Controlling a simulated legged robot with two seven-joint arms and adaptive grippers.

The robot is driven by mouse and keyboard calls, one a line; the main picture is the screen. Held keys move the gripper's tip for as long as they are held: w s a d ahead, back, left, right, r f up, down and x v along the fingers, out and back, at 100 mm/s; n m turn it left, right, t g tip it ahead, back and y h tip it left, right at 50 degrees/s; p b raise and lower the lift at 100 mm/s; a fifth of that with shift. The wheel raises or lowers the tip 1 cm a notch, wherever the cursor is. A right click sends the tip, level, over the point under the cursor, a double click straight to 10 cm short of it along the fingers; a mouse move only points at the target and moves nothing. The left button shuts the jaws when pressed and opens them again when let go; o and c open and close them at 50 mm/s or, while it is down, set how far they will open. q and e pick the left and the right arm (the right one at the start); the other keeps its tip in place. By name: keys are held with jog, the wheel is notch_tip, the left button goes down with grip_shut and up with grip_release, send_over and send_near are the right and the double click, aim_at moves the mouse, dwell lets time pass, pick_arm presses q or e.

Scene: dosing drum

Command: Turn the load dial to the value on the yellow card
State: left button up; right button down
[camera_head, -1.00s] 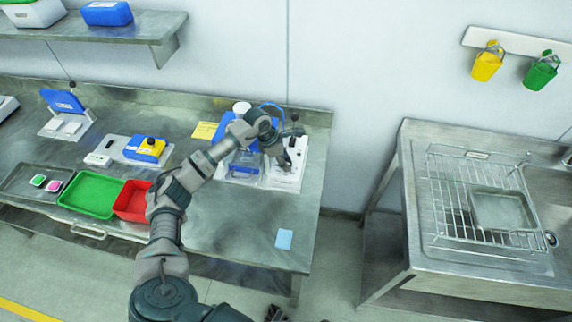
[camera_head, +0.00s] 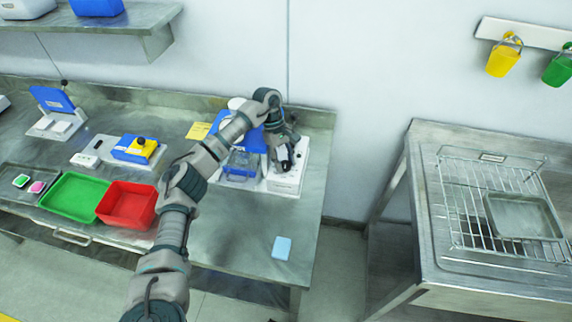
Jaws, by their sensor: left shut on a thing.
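The dosing machine (camera_head: 289,183) stands at the bench's back right, with a blue body and a white control box on its right side. My left gripper (camera_head: 284,162) reaches down onto the control box and is shut on a small part there, seemingly the load dial. The fingers hide the dial, so its setting cannot be read. The yellow card (camera_head: 198,131) lies on the bench left of the machine; its writing is too small to read. My right gripper is not in view.
A red bin (camera_head: 128,204), a green tray (camera_head: 72,196) and a blue-and-yellow device (camera_head: 136,148) stand to the left. A light blue pad (camera_head: 282,248) lies near the bench's front right. A sink unit with a wire rack (camera_head: 470,215) stands right, across a gap.

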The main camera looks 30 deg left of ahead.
pick_arm(q)
jog(key=m+g+y+b, duration=0.1)
jog(key=m+b, duration=0.1)
jog(key=m, duration=0.1)
jog(key=shift+w+m, duration=0.15)
jog(key=shift+m, duration=0.15)
jog(key=shift+r+m+g+y, duration=0.15)
jog(key=shift+m+g+y, duration=0.15)
jog(key=shift+m, duration=0.6)
jog(key=shift+m+y+p, duration=0.3)
jog(key=shift+m, duration=0.9)
jog(key=shift+d+m+g+y, duration=0.1)
jog(key=shift+m+g+y, duration=0.25)
jog(key=shift+m, duration=0.45)
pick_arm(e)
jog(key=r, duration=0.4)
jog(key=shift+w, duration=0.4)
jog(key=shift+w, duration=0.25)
